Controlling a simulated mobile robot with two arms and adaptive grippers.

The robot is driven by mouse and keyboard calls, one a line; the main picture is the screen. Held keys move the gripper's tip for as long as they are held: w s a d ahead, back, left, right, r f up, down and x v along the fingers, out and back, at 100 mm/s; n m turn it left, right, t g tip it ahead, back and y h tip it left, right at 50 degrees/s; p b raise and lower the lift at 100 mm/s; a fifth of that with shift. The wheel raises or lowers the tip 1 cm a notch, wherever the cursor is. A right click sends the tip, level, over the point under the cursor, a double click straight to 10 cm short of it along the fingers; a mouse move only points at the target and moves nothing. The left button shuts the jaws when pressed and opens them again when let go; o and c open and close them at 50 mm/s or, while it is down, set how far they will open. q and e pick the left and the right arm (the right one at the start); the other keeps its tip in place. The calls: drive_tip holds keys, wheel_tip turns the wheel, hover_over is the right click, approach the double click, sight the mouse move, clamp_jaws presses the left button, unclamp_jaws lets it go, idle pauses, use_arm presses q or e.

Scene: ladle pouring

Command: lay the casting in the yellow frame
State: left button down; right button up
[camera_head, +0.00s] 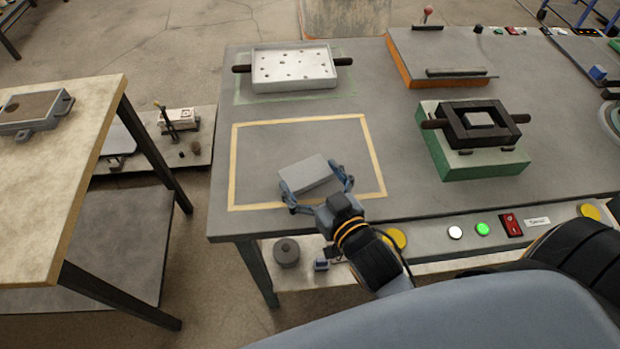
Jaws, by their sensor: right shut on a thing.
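The casting (306,172) is a plain grey block in the head view. My right gripper (317,184) is shut on it, with a finger at either side. The block appears over the lower middle of the yellow frame (375,158), a taped outline on the grey table. I cannot tell whether the block touches the table or hangs just above it. It looks slightly turned relative to the outline. My left gripper is not in view.
A white perforated tray (293,85) with dark handles stands behind the frame. A black mould (513,127) on a green base (460,170) stands to the right. Buttons (483,229) line the front edge. The area inside the outline around the block is clear.

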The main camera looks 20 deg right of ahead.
drive_tip(key=shift+f, duration=0.2)
drive_tip(key=shift+f, duration=0.15)
drive_tip(key=o, duration=1.1)
drive_tip(key=shift+s, duration=0.15)
drive_tip(key=shift+s+d+r+b, duration=0.2)
drive_tip(key=shift+s+r, duration=0.15)
drive_tip(key=shift+s, duration=1.55)
drive_tip(key=shift+s+d+r+b, duration=0.2)
drive_tip(key=shift+s+r, duration=0.1)
drive_tip(key=shift+s, duration=1.65)
drive_tip(key=shift+s+d+r+b, duration=0.2)
drive_tip(key=shift+s+r, duration=0.15)
drive_tip(key=shift+s, duration=1.55)
